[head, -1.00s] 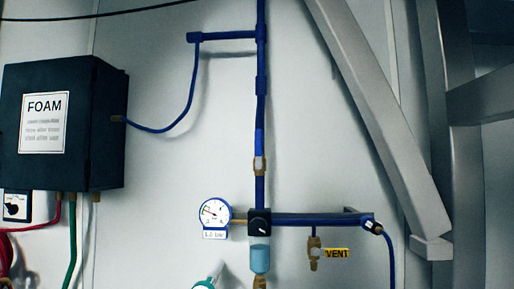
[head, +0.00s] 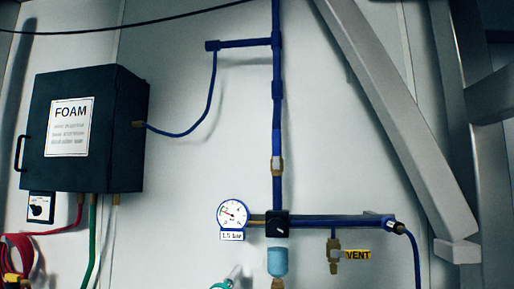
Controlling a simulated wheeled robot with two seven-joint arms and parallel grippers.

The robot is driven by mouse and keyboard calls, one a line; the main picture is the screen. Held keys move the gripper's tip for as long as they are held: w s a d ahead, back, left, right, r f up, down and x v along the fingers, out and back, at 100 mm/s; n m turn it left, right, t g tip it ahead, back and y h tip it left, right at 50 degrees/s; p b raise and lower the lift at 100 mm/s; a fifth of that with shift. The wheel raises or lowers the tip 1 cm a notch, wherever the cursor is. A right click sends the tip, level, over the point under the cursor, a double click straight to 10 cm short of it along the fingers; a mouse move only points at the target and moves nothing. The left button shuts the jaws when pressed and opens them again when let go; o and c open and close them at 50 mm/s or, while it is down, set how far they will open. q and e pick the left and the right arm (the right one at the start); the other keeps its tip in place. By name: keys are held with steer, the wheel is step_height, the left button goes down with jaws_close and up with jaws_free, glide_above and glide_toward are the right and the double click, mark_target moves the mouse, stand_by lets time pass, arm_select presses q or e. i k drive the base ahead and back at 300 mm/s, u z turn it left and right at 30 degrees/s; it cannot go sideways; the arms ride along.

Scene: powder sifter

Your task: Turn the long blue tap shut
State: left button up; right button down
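The long blue tap (head: 276,143) is on the vertical blue pipe (head: 278,65) in the middle of the head view. Its blue lever appears to lie upright, in line with the pipe, above a brass valve body (head: 277,166). Neither of my grippers is in view, so nothing is seen touching the tap.
A dark FOAM box (head: 115,135) hangs at left. Below the tap are a pressure gauge (head: 232,213), a black regulator (head: 277,225) and a VENT valve (head: 333,256). A grey diagonal beam (head: 400,125) stands at right. The wall beside the tap is clear.

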mark_target(275, 133)
steer(key=u, duration=2.65)
steer(key=k, duration=0.9)
steer(key=z, duration=1.2)
steer(key=i, duration=0.5)
